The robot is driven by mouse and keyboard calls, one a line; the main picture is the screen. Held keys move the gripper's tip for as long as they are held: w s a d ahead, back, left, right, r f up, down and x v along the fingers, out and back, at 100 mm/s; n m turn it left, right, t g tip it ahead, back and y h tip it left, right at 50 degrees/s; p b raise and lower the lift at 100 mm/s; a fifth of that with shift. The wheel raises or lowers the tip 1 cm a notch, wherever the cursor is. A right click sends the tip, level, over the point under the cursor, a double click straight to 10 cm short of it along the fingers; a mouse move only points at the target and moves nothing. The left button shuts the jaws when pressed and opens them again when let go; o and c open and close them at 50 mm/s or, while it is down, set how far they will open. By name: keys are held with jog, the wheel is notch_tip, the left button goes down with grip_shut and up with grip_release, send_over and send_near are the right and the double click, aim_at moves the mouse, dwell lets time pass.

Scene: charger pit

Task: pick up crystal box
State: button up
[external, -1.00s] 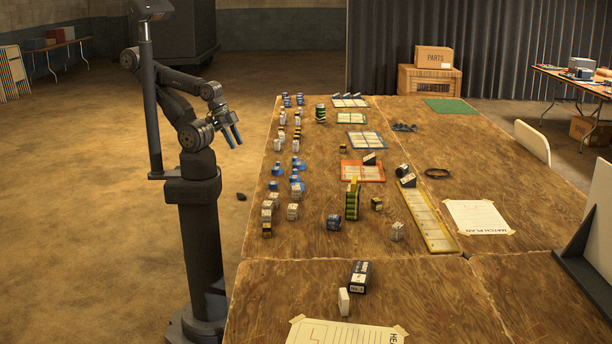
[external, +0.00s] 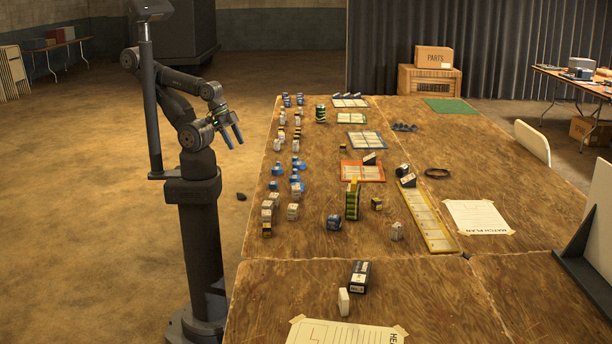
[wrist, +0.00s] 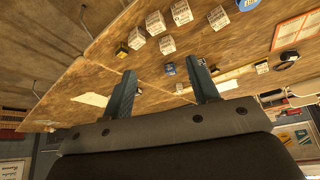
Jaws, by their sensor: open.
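My gripper (external: 233,138) is open and empty, held in the air off the left edge of the wooden table (external: 300,240). In the wrist view the two blue-grey fingers (wrist: 163,67) stand wide apart with the table beyond them. Several small pale boxes stand near the table's left edge, among them one box (external: 293,211) in the external view. The wrist view also shows pale labelled boxes (wrist: 168,45) beyond the fingertips. The labels are too small to read, so I cannot tell which box is the crystal box. My gripper touches none of them.
A tall black-and-yellow stack (external: 352,203) stands mid-table beside a dark blue box (external: 333,222). An orange-framed tray (external: 350,172) and a long yellow-framed tray (external: 430,222) lie farther right. A black box (external: 359,277) lies nearer the front. Bare wood separates these groups.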

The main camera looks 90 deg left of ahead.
jog(key=shift+r, duration=0.1)
notch_tip(320, 180, up, 5)
jog(key=m+g+h, duration=0.2)
jog(key=m+g, duration=0.3)
jog(key=m, duration=0.7)
send_over(267, 225)
jog(key=a, duration=0.6)
notch_tip(267, 225, down, 14)
jog(key=f, duration=0.1)
jog(key=x, duration=1.1)
jog(key=shift+d, duration=0.15)
jog(key=shift+x, duration=2.55)
jog(key=shift+d, duration=0.15)
